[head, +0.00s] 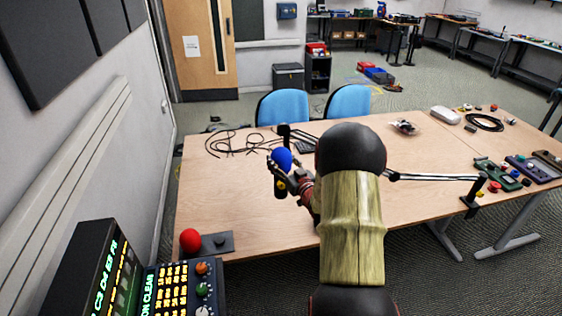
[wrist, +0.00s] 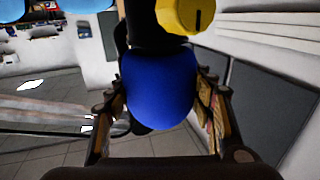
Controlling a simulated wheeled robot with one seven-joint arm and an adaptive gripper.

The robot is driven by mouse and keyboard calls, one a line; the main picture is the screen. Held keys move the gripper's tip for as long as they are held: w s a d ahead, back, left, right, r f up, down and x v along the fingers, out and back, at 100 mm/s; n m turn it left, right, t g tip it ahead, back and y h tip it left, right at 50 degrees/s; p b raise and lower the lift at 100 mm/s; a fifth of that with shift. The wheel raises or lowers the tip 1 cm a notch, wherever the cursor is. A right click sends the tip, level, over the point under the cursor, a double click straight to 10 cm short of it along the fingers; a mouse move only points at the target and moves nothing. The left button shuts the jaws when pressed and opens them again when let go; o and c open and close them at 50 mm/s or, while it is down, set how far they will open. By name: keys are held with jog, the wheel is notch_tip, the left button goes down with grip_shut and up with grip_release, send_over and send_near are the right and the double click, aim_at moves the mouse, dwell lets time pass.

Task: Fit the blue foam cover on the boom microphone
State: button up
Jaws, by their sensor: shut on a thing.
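The blue foam cover (head: 281,158) is a round ball between the fingers of my gripper (head: 291,173), above the table's left half. In the wrist view the cover (wrist: 160,88) fills the middle, with a finger of my gripper (wrist: 165,115) on each side. A dark cylinder with a yellow part (head: 280,188), apparently the microphone's end, shows just below the cover. In the upside-down wrist view its black body (wrist: 150,25) meets the cover's edge; I cannot tell how far it goes in. The boom (head: 430,177) runs left from its table clamp (head: 470,205) behind my arm.
Loose black cables (head: 235,143) lie at the back left. Devices (head: 497,173) stand at the right. Two blue chairs (head: 283,107) are behind the table (head: 225,200).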

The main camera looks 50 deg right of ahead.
aim_at(281, 149)
jog(key=shift+f, duration=0.2)
jog(key=o, duration=0.9)
jog(key=shift+o, duration=0.8)
jog(key=o, duration=0.3)
jog(key=shift+o, duration=0.2)
jog(key=shift+r+p, duration=1.65)
jog(key=shift+r, duration=1.95)
